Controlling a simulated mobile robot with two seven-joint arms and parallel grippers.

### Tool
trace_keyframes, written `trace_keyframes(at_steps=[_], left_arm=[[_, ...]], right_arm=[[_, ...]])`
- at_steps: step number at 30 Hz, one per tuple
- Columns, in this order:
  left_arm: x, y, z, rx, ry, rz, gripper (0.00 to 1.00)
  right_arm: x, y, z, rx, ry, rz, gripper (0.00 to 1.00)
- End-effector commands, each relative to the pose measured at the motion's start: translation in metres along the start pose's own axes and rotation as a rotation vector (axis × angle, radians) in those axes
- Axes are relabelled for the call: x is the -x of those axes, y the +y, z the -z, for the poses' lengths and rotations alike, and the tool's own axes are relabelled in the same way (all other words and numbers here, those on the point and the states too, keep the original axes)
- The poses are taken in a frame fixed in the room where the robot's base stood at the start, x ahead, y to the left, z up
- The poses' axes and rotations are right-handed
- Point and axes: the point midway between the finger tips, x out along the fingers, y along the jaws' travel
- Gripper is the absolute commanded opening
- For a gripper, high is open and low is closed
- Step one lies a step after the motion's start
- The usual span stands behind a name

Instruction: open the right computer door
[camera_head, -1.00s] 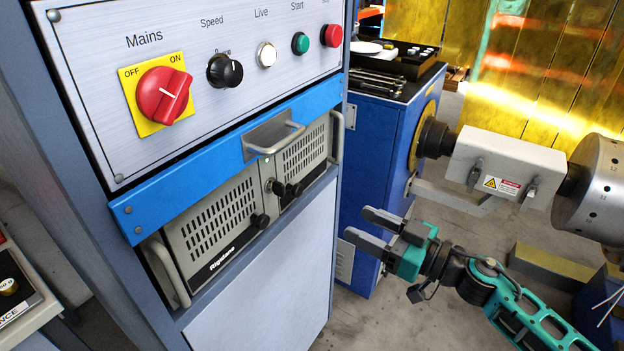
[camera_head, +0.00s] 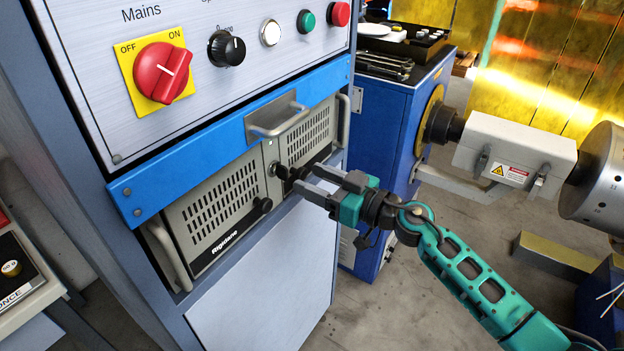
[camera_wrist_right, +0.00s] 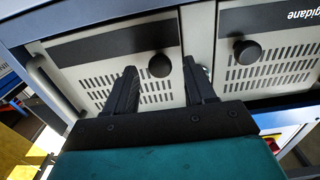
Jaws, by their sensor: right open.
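The right computer door (camera_head: 308,135) is a beige vented panel, shut, in the cabinet beneath a blue strip. In the right wrist view this door (camera_wrist_right: 90,87) is on the left, with its round black knob (camera_wrist_right: 160,65). My right gripper (camera_head: 306,176) is open at the door's lower left corner in the head view, its fingertips overlapping the dark knob area. In the wrist view the knob appears between the two fingers of the gripper (camera_wrist_right: 162,76). I cannot tell whether they touch it. My left gripper is not in view.
The left computer door (camera_head: 215,215), with its own black knob (camera_head: 262,205), is shut beside it. A metal handle (camera_head: 278,125) juts out from the blue strip above. A blue machine (camera_head: 385,130) with a white-covered shaft stands to the right. Open floor lies below my right arm.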

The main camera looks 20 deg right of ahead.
Motion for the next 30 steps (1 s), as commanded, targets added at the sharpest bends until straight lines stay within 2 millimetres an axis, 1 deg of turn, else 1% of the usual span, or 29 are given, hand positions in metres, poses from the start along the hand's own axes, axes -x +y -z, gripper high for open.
trace_keyframes(at_steps=[1, 4, 13, 30], left_arm=[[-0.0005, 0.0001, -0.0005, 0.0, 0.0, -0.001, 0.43], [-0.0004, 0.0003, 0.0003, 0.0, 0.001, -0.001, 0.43], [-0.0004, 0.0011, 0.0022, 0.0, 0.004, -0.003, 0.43], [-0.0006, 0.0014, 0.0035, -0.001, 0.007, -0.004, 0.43]], right_arm=[[-0.005, 0.0, 0.0, 0.002, 0.001, 0.0, 0.55], [-0.0098, -0.0003, -0.0003, 0.0, 0.0, 0.001, 0.55], [-0.0114, -0.0004, 0.0, 0.001, 0.0, 0.0, 0.55], [-0.011, -0.0005, -0.0001, 0.001, -0.001, 0.001, 0.0]])
